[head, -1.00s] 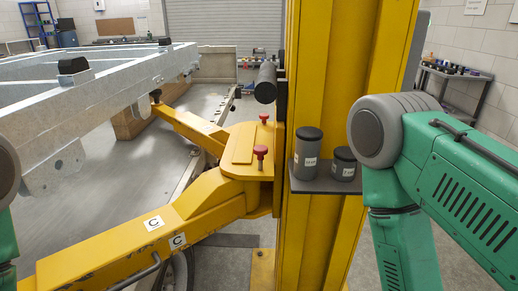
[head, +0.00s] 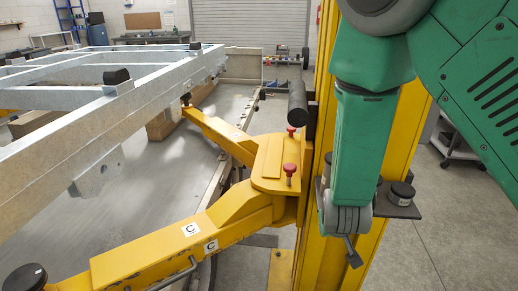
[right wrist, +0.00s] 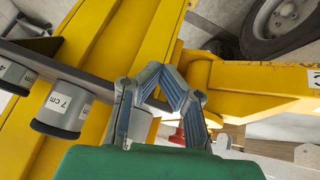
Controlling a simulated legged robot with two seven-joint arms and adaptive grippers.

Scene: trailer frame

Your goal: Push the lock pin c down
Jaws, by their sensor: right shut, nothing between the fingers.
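Two red-topped pins stand on the yellow bracket where the lift arms meet the post, in the head view. The nearer one, lock pin c (head: 289,170) by the look of it, sits at the root of the arm labelled C (head: 150,252), its red knob above the plate on a short stem. A red pin (right wrist: 177,136) also shows partly behind my fingers in the right wrist view; I cannot tell which. My right gripper (head: 353,256) hangs in front of the post, right of and lower in the picture than the near pin. Its fingers (right wrist: 173,70) are shut and empty. My left gripper is out of view.
The yellow post (head: 310,225) stands close behind my right arm. A small shelf (head: 402,210) on it carries dark canisters, one labelled 7 cm (right wrist: 64,108). The second red pin (head: 291,130) is farther back. A grey metal frame (head: 110,120) fills the left.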

